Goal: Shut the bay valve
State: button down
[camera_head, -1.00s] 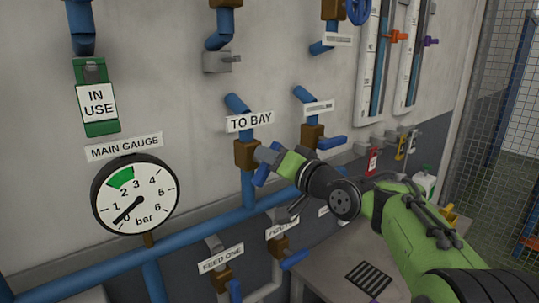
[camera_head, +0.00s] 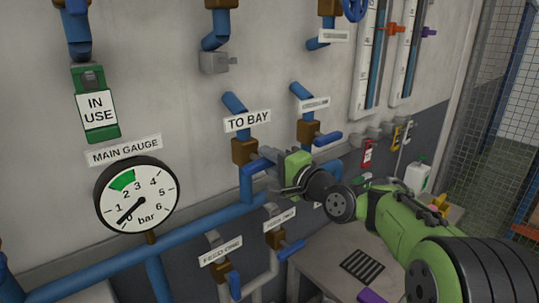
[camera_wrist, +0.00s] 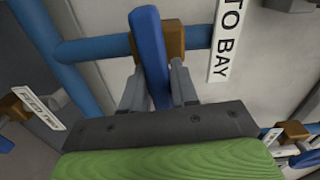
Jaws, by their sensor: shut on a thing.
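The bay valve (camera_head: 244,150) is a brass block on a blue pipe, under the sign TO BAY (camera_head: 247,121). In the wrist view its blue lever (camera_wrist: 149,45) stands out from the brass body (camera_wrist: 173,38), across the line of the pipe. My gripper (camera_wrist: 157,88) is shut on this lever, with one grey finger on each side of it. In the head view my gripper (camera_head: 271,175) is at the valve, and its fingers partly hide the lever. The lever reaches out to the right of the valve, roughly level.
Another valve (camera_head: 307,131) with a blue lever is close on the right. A green IN USE tag (camera_head: 96,104) hangs at the upper left.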

jog(key=shift+f+m, duration=0.15)
jog(key=shift+m, duration=0.35)
jog(key=c, duration=1)
grip_release()
jog(key=shift+o, duration=0.2)
jog(key=b+v, duration=0.4)
jog(key=v, duration=1.1)
jog(key=s+a+f+n+g+h, duration=0.5)
jog(key=s+f+n, duration=0.2)
jog(key=s+f, duration=0.3)
jog(key=s+d+f+n+g+h, duration=0.4)
jog(key=s+f, duration=0.5)
jog(key=s, duration=0.4)
jog(key=shift+d+h, duration=0.5)
jog(key=shift+d, duration=0.55)
